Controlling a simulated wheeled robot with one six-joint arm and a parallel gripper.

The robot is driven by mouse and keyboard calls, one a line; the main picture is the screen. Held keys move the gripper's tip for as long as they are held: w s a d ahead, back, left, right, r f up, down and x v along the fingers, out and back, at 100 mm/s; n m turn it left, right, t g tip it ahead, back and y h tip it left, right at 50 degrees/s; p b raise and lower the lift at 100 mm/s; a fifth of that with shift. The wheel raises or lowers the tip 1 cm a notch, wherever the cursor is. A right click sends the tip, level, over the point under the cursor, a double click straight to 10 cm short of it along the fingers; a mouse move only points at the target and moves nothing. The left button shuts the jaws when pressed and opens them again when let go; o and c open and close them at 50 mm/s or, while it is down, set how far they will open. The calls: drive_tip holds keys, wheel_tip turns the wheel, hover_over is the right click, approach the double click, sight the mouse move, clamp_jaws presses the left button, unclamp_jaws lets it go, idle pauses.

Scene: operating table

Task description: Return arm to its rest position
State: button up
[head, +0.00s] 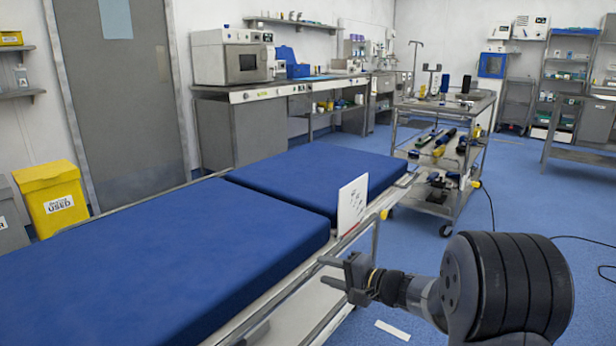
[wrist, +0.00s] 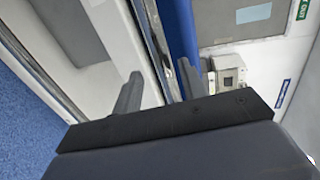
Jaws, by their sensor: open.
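My gripper (head: 328,271) is open and empty in the head view, beside the near long side of the operating table (head: 170,255). My arm reaches in from the lower right. In the wrist view the two fingers of my gripper (wrist: 160,90) stand apart with nothing between them. The table's metal side rail and blue edge show beyond them.
A white card (head: 352,204) stands upright at the table's near edge, just beyond my gripper. A metal trolley (head: 440,207) with tools stands behind. A yellow bin (head: 56,197) is at the left. Blue floor right of the table is mostly clear, with a black cable (head: 590,240).

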sight(320, 266)
drive_tip(key=x, duration=0.4)
drive_tip(key=shift+r, duration=0.3)
drive_tip(key=shift+r+p, duration=0.3)
drive_tip(key=shift+p, duration=0.05)
drive_tip(key=shift+s+d, duration=0.1)
drive_tip(key=shift+s, duration=0.05)
